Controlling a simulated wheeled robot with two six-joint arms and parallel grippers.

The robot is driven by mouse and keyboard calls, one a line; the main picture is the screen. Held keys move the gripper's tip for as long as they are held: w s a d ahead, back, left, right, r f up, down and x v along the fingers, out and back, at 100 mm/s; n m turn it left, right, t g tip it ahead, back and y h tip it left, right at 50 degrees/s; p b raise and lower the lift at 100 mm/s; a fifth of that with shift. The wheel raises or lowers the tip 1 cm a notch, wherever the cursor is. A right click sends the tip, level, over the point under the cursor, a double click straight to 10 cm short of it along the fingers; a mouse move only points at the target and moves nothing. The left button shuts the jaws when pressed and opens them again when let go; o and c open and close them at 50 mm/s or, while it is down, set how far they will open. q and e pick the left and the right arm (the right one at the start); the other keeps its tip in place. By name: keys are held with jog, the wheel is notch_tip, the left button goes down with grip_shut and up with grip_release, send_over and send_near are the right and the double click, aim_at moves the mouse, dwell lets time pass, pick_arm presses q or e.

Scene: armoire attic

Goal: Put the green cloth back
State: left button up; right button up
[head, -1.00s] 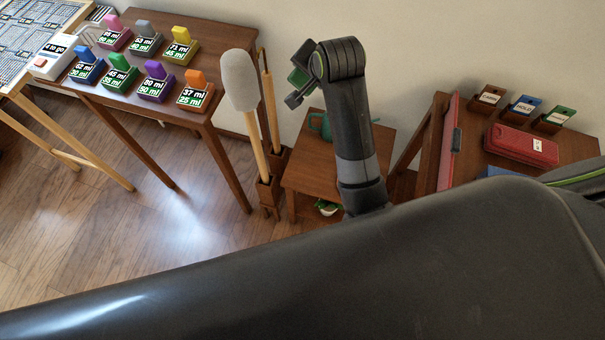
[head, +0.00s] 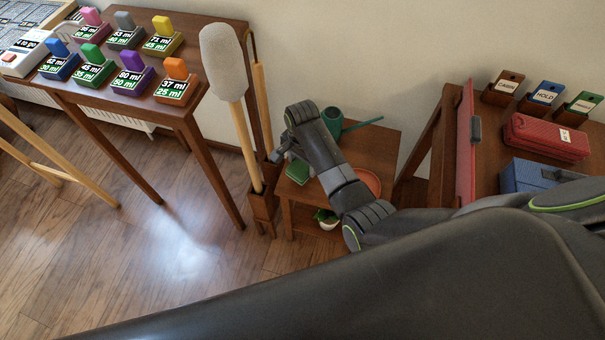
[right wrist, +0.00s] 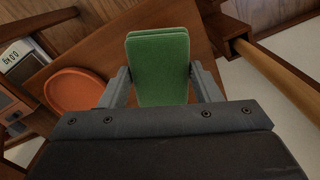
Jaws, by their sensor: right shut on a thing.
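The green cloth (head: 297,172) looks like a folded flat pad and shows low over the left part of the small wooden table (head: 375,140). In the right wrist view the cloth (right wrist: 158,60) sits between the two fingers of my right gripper (right wrist: 160,82), which is shut on it. In the head view my right gripper (head: 286,158) is beside the cloth, partly hidden by its own wrist. I cannot tell whether the cloth touches the tabletop. My left gripper is not in view.
A teal watering can (head: 332,121) and an orange dish (head: 369,182) are on the small table. A wooden stand (head: 262,208) with long-handled tools is close on the left. A red case (head: 545,138) lies on the right table.

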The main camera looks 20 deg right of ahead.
aim_at(302, 171)
notch_tip(302, 171, down, 5)
jog(key=shift+r+b, duration=0.1)
jog(key=shift+b, duration=0.5)
jog(key=o, duration=0.9)
notch_tip(302, 171, up, 11)
jog(key=p, duration=0.3)
jog(key=shift+r, duration=0.55)
